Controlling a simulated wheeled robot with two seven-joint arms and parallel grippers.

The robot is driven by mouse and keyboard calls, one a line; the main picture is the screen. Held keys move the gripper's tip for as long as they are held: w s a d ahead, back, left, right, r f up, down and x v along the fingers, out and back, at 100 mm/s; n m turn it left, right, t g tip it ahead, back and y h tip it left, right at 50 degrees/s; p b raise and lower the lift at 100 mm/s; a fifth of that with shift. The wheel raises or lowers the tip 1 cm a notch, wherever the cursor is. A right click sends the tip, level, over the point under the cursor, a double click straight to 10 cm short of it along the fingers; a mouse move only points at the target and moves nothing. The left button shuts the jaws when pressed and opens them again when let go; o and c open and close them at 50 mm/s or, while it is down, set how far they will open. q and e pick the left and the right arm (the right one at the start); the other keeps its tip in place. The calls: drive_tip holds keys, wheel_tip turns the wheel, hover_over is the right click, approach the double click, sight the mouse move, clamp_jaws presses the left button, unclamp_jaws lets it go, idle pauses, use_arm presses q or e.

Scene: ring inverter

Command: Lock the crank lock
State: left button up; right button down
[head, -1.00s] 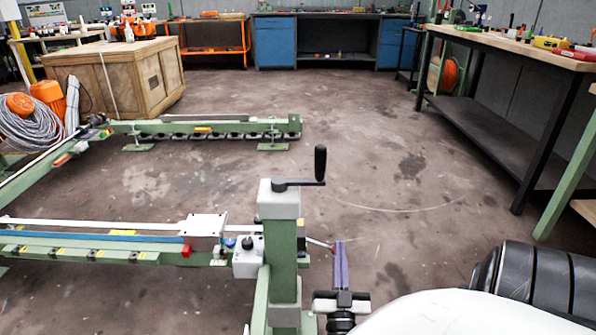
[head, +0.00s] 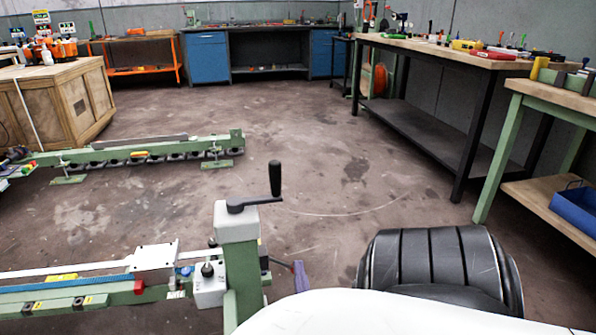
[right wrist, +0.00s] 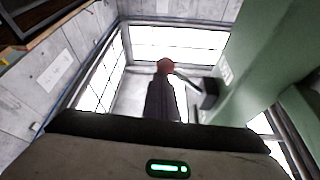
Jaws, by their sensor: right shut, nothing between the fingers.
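The crank (head: 247,204), a black arm with an upright black handle, sits on top of the green post with a pale grey cap. A thin lever (head: 281,262) sticks out of the post's right side, probably the crank lock. In the right wrist view, a lever with a red ball knob (right wrist: 165,66) runs to a black block on the green post. My right gripper (head: 299,277) has purple-looking fingers, shut and empty, right beside the lever's end. Its fingers (right wrist: 162,98) are just below the knob; I cannot tell whether they touch. My white arm hides the gripper's body. My left gripper is out of view.
A green rail machine (head: 75,303) extends left from the post. Another low green rail (head: 150,152) lies behind. A wooden crate (head: 60,105) stands at the left. Workbenches (head: 440,50) line the right and back.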

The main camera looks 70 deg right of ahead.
drive_tip(key=shift+a+f, duration=0.1)
drive_tip(key=shift+f, duration=0.15)
use_arm(q)
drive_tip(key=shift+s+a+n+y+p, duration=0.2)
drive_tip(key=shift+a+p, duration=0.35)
drive_tip(key=shift+p, duration=0.45)
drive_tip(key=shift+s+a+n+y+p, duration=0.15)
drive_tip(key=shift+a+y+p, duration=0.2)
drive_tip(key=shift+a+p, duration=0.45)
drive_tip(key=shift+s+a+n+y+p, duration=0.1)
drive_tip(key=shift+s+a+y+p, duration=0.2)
drive_tip(key=shift+p, duration=0.9)
use_arm(e)
wheel_tip(320, 180, up, 10)
drive_tip(key=shift+r, duration=0.25)
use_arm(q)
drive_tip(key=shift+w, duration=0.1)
